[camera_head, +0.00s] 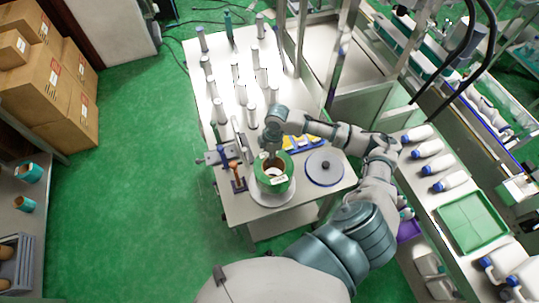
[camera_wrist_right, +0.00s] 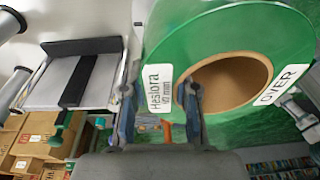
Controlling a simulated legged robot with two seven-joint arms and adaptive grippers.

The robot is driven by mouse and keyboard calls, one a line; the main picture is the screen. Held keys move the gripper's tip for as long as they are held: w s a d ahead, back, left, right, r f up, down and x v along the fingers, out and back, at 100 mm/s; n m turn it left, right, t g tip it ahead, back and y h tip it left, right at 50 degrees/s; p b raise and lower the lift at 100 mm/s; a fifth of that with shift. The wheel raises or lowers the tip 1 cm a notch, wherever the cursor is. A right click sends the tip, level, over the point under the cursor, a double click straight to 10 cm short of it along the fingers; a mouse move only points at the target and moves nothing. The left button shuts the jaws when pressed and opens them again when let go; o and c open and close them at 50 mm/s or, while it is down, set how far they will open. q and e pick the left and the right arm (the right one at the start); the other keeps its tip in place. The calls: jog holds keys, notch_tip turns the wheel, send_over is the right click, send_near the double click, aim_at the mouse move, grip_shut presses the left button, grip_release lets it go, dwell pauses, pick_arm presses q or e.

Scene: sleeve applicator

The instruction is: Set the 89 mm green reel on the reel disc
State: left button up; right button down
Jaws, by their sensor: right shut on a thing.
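The green reel (camera_head: 263,183) with a brown core shows in the head view above a pale round disc (camera_head: 288,198) at the table's front. In the wrist view the green reel (camera_wrist_right: 225,32) fills the upper right, with a white label reading "Heslora 89 mm" and another reading "OVER". My right gripper (camera_wrist_right: 160,105) is shut on the reel's wound side, one finger outside it and one at the core opening. In the head view the right gripper (camera_head: 271,161) is at the reel's far side. Whether the reel touches the disc, I cannot tell. My left gripper is out of view.
A grey disc with a blue rim and dark knob (camera_head: 325,167) lies to the right on the table. An orange-handled tool (camera_head: 236,176) stands left of the reel. Several white cylinders stand farther back. A shelf with bottles and a green tray (camera_head: 470,222) is at right.

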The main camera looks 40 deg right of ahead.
jog(key=shift+w+a+f, duration=0.15)
jog(key=shift+a+f, duration=0.15)
jog(key=shift+f, duration=0.2)
jog(key=shift+w+a+f, duration=0.1)
jog(key=shift+a+f, duration=0.2)
jog(key=shift+f, duration=0.5)
jog(key=f, duration=0.2)
jog(key=shift+s+d+f, duration=0.15)
jog(key=shift+d+f, duration=0.1)
jog(key=shift+f, duration=0.15)
jog(key=shift+d+f, duration=0.15)
jog(key=shift+d, duration=0.2)
jog(key=c, duration=1)
grip_release()
jog(key=shift+c, duration=0.2)
jog(key=shift+o, duration=0.8)
jog(key=shift+a, duration=0.15)
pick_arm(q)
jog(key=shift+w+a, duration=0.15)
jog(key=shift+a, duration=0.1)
pick_arm(e)
jog(key=shift+a, duration=0.3)
